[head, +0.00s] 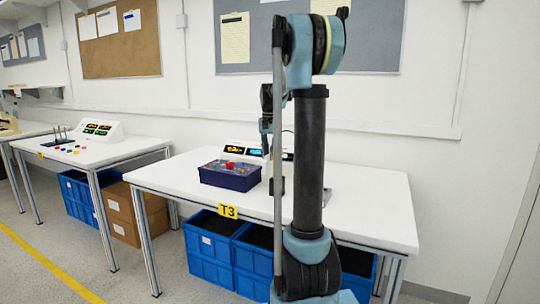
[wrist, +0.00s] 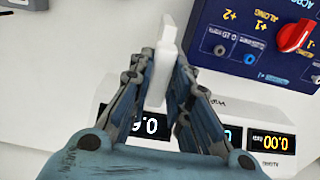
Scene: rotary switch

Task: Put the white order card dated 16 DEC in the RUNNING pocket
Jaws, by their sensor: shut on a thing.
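My gripper (wrist: 163,62) is shut on a slim white piece (wrist: 157,80) in the wrist view. The piece stands out beyond the fingertips, and I cannot tell whether it is a card; no date shows on it. In the head view my arm hides much of the table's middle, and I cannot make out the fingers clearly. I can read neither a 16 DEC card nor a RUNNING pocket. White sheets (head: 107,22) hang on the brown board (head: 122,55), too small to read.
A dark blue box (head: 230,178) with a red knob (wrist: 293,36) stands on the white table (head: 370,205) marked T3 (head: 228,211). Lit displays (wrist: 270,142) stand beside it. Blue crates (head: 208,245) sit below. The table's right side is clear.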

